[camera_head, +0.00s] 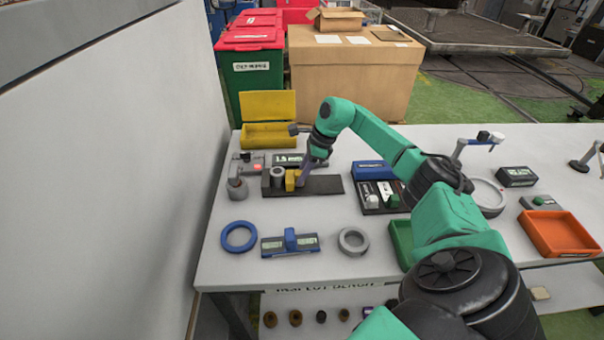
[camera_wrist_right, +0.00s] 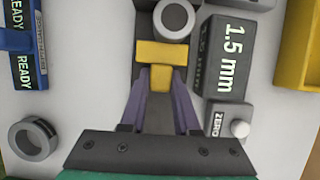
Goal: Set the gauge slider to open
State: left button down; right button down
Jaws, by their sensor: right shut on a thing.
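The gauge slider (camera_head: 291,180) is a yellow block on a dark rail (camera_head: 322,186) at the left of the bench. In the wrist view the slider (camera_wrist_right: 161,53) is a yellow crossbar with a short tab toward me. My right gripper (camera_head: 301,177) is shut on that tab, its purple fingers (camera_wrist_right: 160,84) on either side. A grey ring-shaped part (camera_wrist_right: 174,19) stands just past the slider; I cannot tell if they touch. It also shows in the head view (camera_head: 277,175). The gauge display (camera_wrist_right: 222,62) reads "1.5 mm". My left gripper is out of view.
A white "ZERO" button (camera_wrist_right: 239,129) is beside the rail. A blue READY fixture (camera_head: 290,243), blue ring (camera_head: 239,236) and grey ring (camera_head: 353,240) lie in front. A yellow bin (camera_head: 268,134) stands behind. An orange tray (camera_head: 560,234) is far right.

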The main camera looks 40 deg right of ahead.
jog(key=shift+r, duration=0.1)
dwell(0.6)
jog(key=shift+s+d, duration=0.15)
jog(key=shift+d, duration=0.15)
jog(key=s+d+b, duration=0.1)
jog(key=d, duration=0.1)
jog(key=s+d+b, duration=0.1)
jog(key=s+d, duration=0.1)
jog(key=s+d+b, duration=0.1)
jog(key=d, duration=0.1)
jog(key=shift+s+b, duration=0.35)
jog(key=shift+d, duration=0.1)
jog(key=c, duration=1)
grip_release()
jog(key=o, duration=0.4)
jog(key=shift+c, duration=0.2)
jog(key=shift+s+d, duration=0.1)
jog(key=shift+s, duration=0.05)
